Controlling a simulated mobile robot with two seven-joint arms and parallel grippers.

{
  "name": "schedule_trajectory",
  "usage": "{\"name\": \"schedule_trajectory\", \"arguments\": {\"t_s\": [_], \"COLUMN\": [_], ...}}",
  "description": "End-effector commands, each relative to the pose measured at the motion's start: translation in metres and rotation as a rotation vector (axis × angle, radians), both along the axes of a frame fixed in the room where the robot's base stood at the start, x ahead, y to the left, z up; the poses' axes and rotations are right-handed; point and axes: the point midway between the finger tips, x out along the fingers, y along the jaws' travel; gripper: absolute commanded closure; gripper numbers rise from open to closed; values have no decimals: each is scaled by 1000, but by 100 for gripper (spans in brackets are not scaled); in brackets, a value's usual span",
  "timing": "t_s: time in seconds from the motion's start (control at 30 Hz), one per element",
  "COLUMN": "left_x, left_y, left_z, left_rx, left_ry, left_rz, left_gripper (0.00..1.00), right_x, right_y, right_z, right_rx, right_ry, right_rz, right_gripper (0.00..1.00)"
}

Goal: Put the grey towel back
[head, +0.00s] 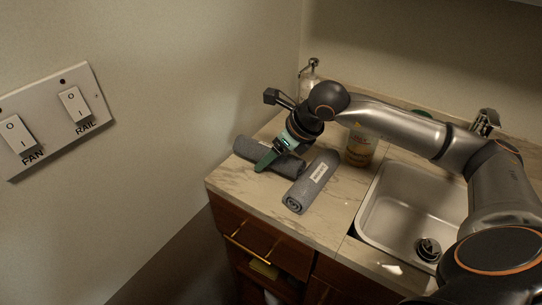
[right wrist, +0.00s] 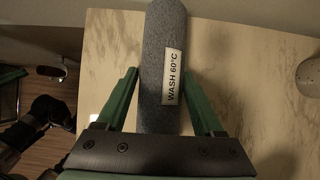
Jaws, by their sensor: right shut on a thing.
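Two rolled grey towels show in the head view. One grey towel (head: 289,165) lies crosswise at the left of the counter, with my right gripper (head: 268,158) at it and partly covering it. In the right wrist view a grey towel (right wrist: 153,75) with a white "WASH 60°C" label is between the green fingers of my right gripper (right wrist: 162,85), which is shut on it. I cannot tell whether it is raised off the counter. The other grey towel (head: 306,188), with a white label, lies just to the right, apart from the gripper. My left gripper is not in view.
The marble counter (head: 248,180) meets the wall at the left. A sink (head: 400,205) is at the right. An amber bottle (head: 360,150) stands behind the labelled towel, and a dispenser (head: 309,82) in the back corner. A cabinet drawer (head: 255,245) is below. Wall switches (head: 55,120) are at the left.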

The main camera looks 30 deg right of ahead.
Motion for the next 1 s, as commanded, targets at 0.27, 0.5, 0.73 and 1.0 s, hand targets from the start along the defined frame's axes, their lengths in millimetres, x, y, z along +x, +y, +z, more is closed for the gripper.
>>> {"name": "schedule_trajectory", "arguments": {"t_s": [0.27, 0.5, 0.73, 1.0], "left_x": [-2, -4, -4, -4], "left_y": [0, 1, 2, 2], "left_z": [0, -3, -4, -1], "left_rx": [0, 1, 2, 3], "left_ry": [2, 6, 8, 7], "left_rz": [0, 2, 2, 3], "left_gripper": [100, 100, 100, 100], "right_x": [0, 0, 0, -1], "right_y": [0, 0, 0, -1], "right_z": [-4, -6, -6, 0], "right_rx": [1, 1, 1, 0], "right_ry": [-2, -1, -1, -2], "right_rz": [-1, -1, -1, -1], "right_gripper": [98, 18, 1, 1]}}
